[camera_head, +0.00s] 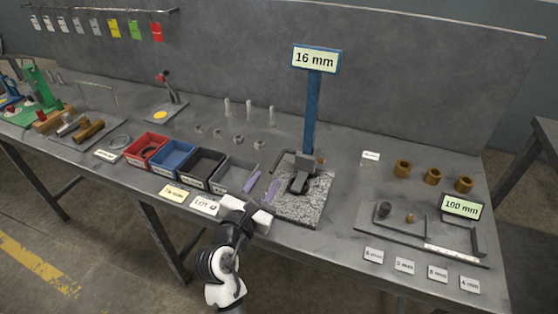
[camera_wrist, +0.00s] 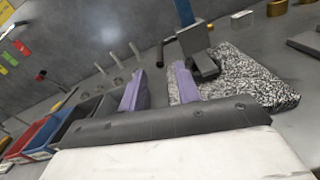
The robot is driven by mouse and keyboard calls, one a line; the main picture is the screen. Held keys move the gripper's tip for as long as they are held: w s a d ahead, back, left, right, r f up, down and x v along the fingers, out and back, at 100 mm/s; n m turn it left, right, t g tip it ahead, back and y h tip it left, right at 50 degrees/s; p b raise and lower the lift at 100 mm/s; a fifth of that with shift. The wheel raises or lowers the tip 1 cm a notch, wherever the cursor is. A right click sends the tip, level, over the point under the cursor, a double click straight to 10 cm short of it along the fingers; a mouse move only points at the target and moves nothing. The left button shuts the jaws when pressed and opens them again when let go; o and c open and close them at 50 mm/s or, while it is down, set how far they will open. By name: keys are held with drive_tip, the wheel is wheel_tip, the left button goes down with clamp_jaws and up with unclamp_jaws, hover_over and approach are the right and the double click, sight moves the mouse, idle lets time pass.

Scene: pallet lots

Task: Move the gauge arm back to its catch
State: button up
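The gauge stand has a speckled granite base (camera_head: 304,206) and a blue column (camera_head: 311,112) with a "16 mm" sign. At the column's foot are a grey block (camera_wrist: 190,38) and a dark arm piece (camera_head: 299,184) low over the base. A dark rod (camera_wrist: 161,54) sticks out from the block to the left. Which of these parts is the gauge arm, and where its catch is, I cannot tell for sure. My gripper (camera_head: 261,186) has two purple fingers standing apart with nothing between them. In the wrist view, my gripper (camera_wrist: 161,87) is in front of the granite base's left side, short of the rod.
Red (camera_head: 146,149), blue (camera_head: 174,159), black (camera_head: 203,168) and grey (camera_head: 236,175) bins stand left of my gripper. A fixture plate (camera_head: 400,228) with a "100 mm" sign and several brass rings are at right. Several pins stand behind.

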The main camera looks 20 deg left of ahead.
sight(283, 153)
drive_tip(key=w+p, duration=0.1)
drive_tip(key=w, duration=0.7)
drive_tip(key=shift+d, duration=0.15)
drive_tip(key=shift+c, duration=0.2)
clamp_jaws()
